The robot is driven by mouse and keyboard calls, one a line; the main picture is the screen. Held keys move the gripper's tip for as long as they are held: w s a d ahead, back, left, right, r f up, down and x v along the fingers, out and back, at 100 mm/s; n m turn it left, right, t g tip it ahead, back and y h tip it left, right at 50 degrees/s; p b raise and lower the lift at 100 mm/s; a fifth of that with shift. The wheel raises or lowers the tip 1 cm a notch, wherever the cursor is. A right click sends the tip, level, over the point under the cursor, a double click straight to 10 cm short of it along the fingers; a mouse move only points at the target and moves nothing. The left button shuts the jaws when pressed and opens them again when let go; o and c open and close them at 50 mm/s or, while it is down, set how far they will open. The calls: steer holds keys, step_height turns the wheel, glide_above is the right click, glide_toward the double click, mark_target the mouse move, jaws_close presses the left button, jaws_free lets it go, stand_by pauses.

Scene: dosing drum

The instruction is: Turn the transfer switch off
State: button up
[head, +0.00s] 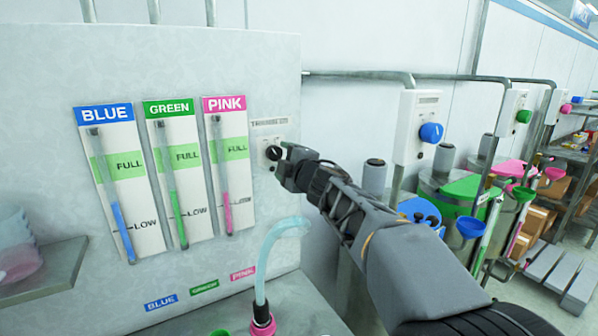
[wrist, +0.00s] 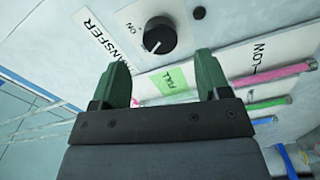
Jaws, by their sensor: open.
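The transfer switch is a black round knob (wrist: 158,36) on a white plate (wrist: 185,14) with a TRANSFER label (wrist: 98,35). An ON mark shows beside the knob, and a small white line shows on the knob's face. In the head view the knob (head: 273,152) sits on the pale panel, right of the PINK gauge. My gripper (wrist: 162,60) is open, with its two green fingers apart. The knob shows just beyond the fingertips, roughly between them, and nothing is held. In the head view my gripper (head: 288,168) is close to the knob; contact cannot be told.
BLUE (head: 121,185), GREEN (head: 181,172) and PINK (head: 229,165) gauges stand left of the switch. A clear curved hose (head: 270,258) rises below it. A box with a blue knob (head: 431,132) and a pipe are to the right. A shelf (head: 40,272) is at left.

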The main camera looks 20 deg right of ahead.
steer(key=s+d, duration=0.1)
steer(key=s, duration=0.7)
steer(key=shift+d, duration=0.25)
